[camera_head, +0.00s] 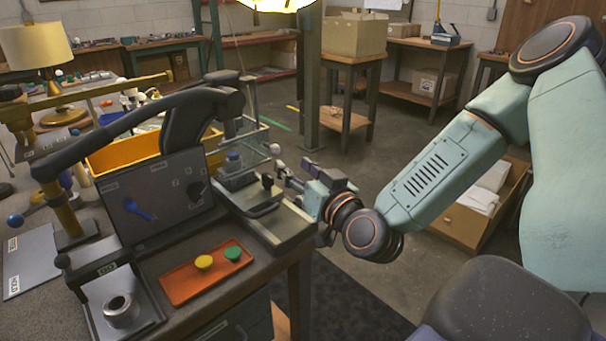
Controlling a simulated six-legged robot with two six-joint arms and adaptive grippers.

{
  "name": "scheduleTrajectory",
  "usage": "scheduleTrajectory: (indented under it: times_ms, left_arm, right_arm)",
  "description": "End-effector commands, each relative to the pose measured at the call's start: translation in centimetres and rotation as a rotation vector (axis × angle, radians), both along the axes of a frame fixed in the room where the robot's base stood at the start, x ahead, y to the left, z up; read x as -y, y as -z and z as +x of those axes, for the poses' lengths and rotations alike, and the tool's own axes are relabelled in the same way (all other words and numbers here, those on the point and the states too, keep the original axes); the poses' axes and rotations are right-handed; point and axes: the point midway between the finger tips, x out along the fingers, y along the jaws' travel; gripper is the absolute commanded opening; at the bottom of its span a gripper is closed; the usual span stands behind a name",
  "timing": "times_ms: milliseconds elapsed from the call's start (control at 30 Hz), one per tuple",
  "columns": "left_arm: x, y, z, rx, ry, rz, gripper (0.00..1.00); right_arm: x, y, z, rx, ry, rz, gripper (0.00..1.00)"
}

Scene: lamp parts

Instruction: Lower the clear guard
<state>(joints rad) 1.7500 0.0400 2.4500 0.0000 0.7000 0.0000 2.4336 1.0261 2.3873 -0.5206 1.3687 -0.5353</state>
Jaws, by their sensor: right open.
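The clear guard (246,137) looks like a see-through panel with thin pale edges, behind the small fixture at the bench's right end. It appears raised and upright, though its exact outline is hard to make out. A blue part (233,158) shows through or beside it. My right gripper (275,168) reaches in from the right, open, with its fingers pointing left near the guard's lower right edge. I cannot tell whether a finger touches it. My left gripper is out of view.
An orange plate (180,287) with a yellow button (204,262) and a green button (233,253) lies at the bench's front. A dark panel (160,200) and a black curved arm (130,118) stand left of the guard. A yellow bin (120,155) is behind.

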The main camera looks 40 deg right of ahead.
Motion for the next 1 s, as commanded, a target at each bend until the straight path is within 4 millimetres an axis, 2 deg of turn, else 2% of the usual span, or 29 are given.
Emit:
scheduleTrajectory:
  times_ms: [400,867,1000]
  left_arm:
    - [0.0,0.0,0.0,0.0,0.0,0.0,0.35]
    - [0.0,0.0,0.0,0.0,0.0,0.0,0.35]
    - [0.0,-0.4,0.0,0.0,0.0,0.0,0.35]
  right_arm:
    - [-0.2,0.0,-2.0,0.001,0.001,0.004,0.47]
    - [-0.5,-0.1,-2.4,0.004,-0.003,0.0,0.47]
    - [-0.4,-0.4,-2.4,0.001,-0.003,0.0,0.37]
